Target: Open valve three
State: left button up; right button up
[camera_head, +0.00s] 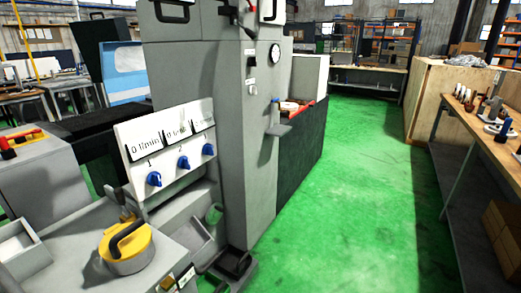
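A white panel (133,137) on the grey grinder carries three blue valve knobs in a slanting row. The left knob (153,179) sits under the number 1, and the middle knob (183,162) under the number 2. The right knob (208,149) is in the third place, which makes it valve three; its number is too small to read. Dark labels or readouts stand above the knobs, the left one reading "0 l/min". How far each valve is turned I cannot tell. Neither of my grippers shows in the head view.
The tall grey grinder cabinet (229,120) with a round gauge (275,53) rises right of the panel. A yellow round part with a black handle (125,248) sits below the panel. A grey open box (22,251) is at lower left. The green floor (345,180) is clear.

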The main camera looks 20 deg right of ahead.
aim_at(207, 149)
jog(key=z, duration=0.3)
jog(key=i+l+u, duration=0.1)
jog(key=i+l, duration=0.15)
jog(key=i+l+u, duration=0.1)
jog(key=i+l, duration=0.2)
jog(key=i+l+u, duration=0.1)
jog(key=i+l, duration=0.15)
jog(key=i+l+u, duration=0.1)
jog(key=l, duration=0.3)
jog(key=i+l+u, duration=0.1)
jog(key=i+l, duration=0.25)
jog(key=i+l+u, duration=0.1)
jog(key=l, duration=0.3)
jog(key=i+l+u, duration=0.1)
jog(key=i+l, duration=0.2)
jog(key=i+l+u, duration=0.1)
jog(key=l, duration=0.4)
jog(key=i, duration=0.1)
